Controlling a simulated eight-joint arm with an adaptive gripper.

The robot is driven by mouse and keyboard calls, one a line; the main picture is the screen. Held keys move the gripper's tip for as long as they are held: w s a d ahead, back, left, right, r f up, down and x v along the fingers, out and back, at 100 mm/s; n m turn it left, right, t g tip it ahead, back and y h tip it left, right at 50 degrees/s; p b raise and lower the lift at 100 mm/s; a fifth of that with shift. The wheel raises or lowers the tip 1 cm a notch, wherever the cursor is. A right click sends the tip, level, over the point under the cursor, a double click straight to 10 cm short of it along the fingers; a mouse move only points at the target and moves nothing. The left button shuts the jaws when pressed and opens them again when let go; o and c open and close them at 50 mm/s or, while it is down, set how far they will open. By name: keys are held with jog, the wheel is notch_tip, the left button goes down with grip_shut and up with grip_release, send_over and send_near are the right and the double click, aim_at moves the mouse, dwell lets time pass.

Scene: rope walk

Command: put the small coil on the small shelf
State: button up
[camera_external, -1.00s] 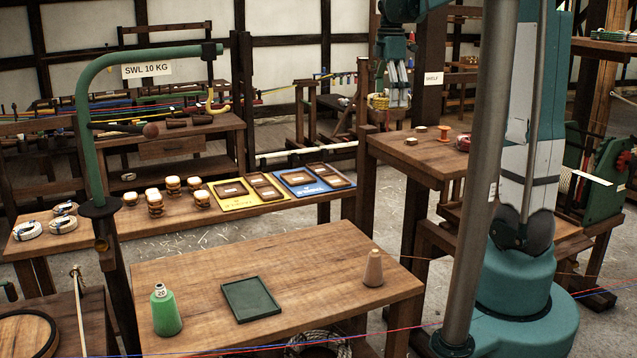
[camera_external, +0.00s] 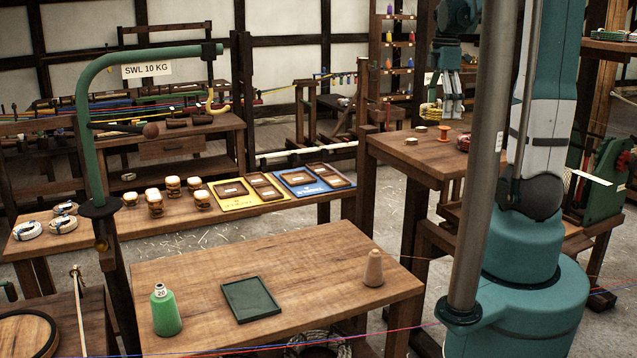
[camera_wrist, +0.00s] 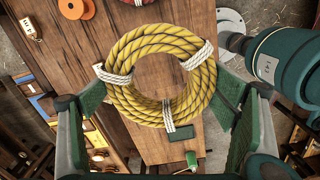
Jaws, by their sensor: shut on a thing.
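A coil of yellow rope with white ties (camera_wrist: 128,98) fills the middle of the wrist view. It lies between the two green fingers of my gripper (camera_wrist: 160,92), which is shut on it. In the external view my gripper (camera_external: 452,108) is high behind the raised wooden bench at the right, and the yellow coil (camera_external: 428,113) shows at its lower left, partly hidden. The coil hangs clear of the benchtop in the wrist view. A narrow rack with several small tiers of coloured spools (camera_external: 399,70) stands at the back; I cannot tell whether it is the small shelf.
The raised bench (camera_external: 395,150) carries small round spools and a red reel (camera_external: 463,142). The front table (camera_external: 200,270) holds a green cone (camera_external: 166,312), a dark green tray (camera_external: 228,302) and a tan cone (camera_external: 373,268). White coils (camera_external: 62,224) lie far left. A grey post (camera_external: 480,180) stands in front.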

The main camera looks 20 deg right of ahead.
jog(key=shift+f, duration=1.35)
send_over(437, 156)
jog(key=shift+f+p, duration=0.3)
jog(key=shift+f, duration=2.6)
jog(key=shift+f, duration=0.1)
jog(key=shift+f, duration=1.95)
jog(key=shift+f, duration=0.25)
jog(key=o, duration=1.1)
jog(key=shift+r, duration=0.1)
jog(key=shift+r, duration=0.2)
